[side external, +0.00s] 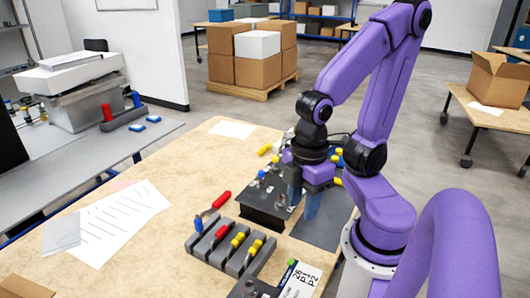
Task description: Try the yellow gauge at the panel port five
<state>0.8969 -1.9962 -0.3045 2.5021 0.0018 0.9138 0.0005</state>
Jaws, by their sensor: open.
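The dark panel box (262,214) stands on the wooden table, with small blue, yellow and red parts on its top. My gripper (303,197) is over the panel's right side, fingers pointing down and apart; I see nothing between them. Yellow parts (238,240) stand in a grey rack (208,250) in front of the panel. Another yellow piece (264,150) lies on the table behind it. More yellow parts (338,154) show beside my wrist. I cannot tell which yellow part is the gauge. Port five cannot be made out; my gripper hides part of the panel.
A red piece (221,199) lies left of the panel, and the rack also holds red and blue parts. A dark mat (322,229) lies right of the panel. A labelled card (304,279) is at the front. Printed sheets (118,222) cover the table's left; bare wood lies between.

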